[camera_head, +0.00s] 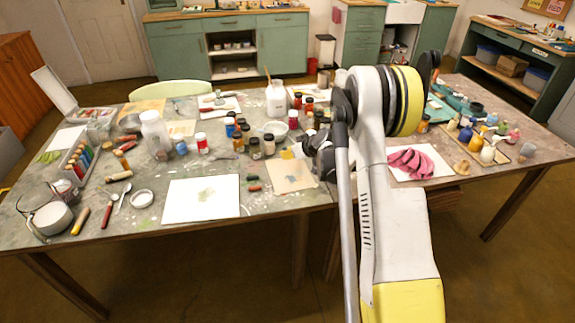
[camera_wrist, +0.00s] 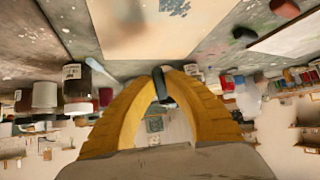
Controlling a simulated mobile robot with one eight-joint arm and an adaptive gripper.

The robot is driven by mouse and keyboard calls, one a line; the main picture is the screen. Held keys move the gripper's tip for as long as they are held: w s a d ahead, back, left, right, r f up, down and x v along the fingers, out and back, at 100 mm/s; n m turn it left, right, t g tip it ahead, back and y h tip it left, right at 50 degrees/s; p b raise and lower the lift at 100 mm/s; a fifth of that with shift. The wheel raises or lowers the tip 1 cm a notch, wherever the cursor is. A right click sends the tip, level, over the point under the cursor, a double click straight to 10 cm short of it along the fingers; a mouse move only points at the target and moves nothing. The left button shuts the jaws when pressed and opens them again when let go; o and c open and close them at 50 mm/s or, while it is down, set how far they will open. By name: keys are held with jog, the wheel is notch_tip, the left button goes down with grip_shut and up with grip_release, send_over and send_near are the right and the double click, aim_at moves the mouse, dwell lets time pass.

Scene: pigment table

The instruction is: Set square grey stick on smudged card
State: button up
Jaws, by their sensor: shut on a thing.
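My gripper (camera_wrist: 162,74) has its two yellow fingers closed on a small dark grey stick (camera_wrist: 163,88). In the head view my gripper (camera_head: 290,153) is beside the back part of a tan card, and the stick cannot be made out there. The tan card (camera_head: 292,177) lies flat near the table's front edge and carries a grey-blue smudge. It also shows at the top of the wrist view (camera_wrist: 140,38), apart from the stick.
Several dark-lidded jars (camera_head: 262,146) stand behind the card. A pink cloth (camera_head: 410,162) lies on another white sheet at right. The table (camera_head: 110,222) has some bare room at front left.

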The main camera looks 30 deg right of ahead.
aim_at(283, 163)
notch_tip(283, 163, down, 4)
jog(key=shift+f+b, duration=0.1)
jog(key=shift+b, duration=1)
jog(key=o, duration=0.7)
